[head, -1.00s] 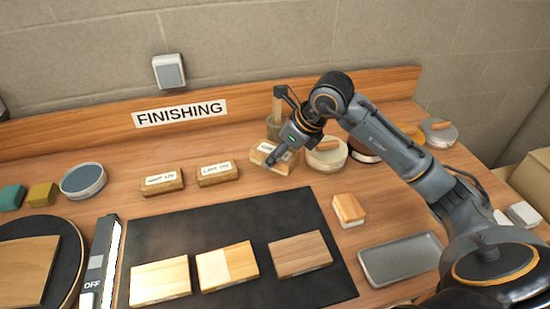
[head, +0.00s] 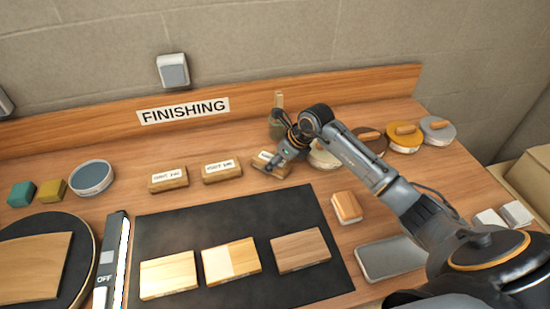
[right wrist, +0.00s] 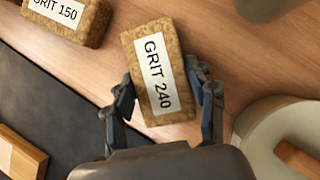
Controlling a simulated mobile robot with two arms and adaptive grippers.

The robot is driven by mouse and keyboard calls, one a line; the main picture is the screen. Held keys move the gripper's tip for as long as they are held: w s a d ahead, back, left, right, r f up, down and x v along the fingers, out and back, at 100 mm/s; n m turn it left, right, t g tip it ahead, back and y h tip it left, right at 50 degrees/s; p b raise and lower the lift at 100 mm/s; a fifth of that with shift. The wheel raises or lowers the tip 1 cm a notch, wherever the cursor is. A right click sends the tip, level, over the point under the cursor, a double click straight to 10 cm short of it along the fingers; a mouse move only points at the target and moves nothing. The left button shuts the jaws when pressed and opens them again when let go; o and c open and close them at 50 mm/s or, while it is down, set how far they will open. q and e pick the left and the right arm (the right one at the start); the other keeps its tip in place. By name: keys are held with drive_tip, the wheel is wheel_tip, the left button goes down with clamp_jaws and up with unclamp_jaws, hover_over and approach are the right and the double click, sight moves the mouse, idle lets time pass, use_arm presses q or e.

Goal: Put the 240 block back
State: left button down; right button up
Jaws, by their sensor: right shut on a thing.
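The 240 block is a cork-brown block with a white "GRIT 240" label; it shows in the right wrist view (right wrist: 153,70) and in the head view (head: 268,162). My right gripper (head: 277,168) has its fingers on both sides of the block's near end, also in the right wrist view (right wrist: 163,95). The block is level with the end of the block row, at or just above the table; I cannot tell whether it touches. Its near end is partly behind the gripper in the head view. My left gripper is not in view.
The GRIT 150 block (head: 221,172) sits left of the 240 block, with a gap, and another labelled block (head: 167,179) further left. Round lidded tins (head: 404,138) stand to the right. A dark mat (head: 200,218) with wood samples lies in front.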

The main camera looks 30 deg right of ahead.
drive_tip(key=shift+f, duration=0.2)
drive_tip(key=o, duration=1)
drive_tip(key=shift+r, duration=0.1)
drive_tip(key=shift+r, duration=0.15)
drive_tip(key=shift+s+d+r, duration=0.1)
drive_tip(key=shift+d+r, duration=0.05)
drive_tip(key=shift+r, duration=0.15)
drive_tip(key=b+v, duration=0.2)
drive_tip(key=v, duration=0.9)
